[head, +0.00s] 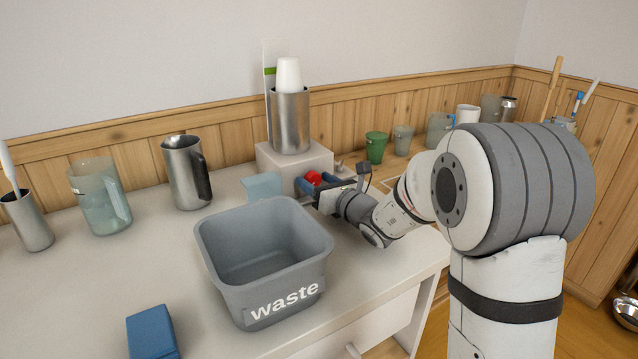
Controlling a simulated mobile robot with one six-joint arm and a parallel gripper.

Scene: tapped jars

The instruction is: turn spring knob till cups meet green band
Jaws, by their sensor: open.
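A stack of white cups (288,76) stands in a metal cylinder (289,122) on a white block (294,158). A pale upright strip with a green band (270,71) is behind the cups on the left. The cups' top appears slightly higher in the picture than the band. A red knob (314,178) shows at the front of the block. My gripper (317,187) is open at the knob, reaching in from the right. The gripper partly hides the knob, and I cannot tell whether the fingers touch it.
A grey waste bin (210,237) stands close in front of the gripper. A pale teal piece (262,186) is left of the knob. A steel pitcher (186,172) and a clear jug (99,196) stand left, green cup (376,147) right. A blue box (152,332) lies in front.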

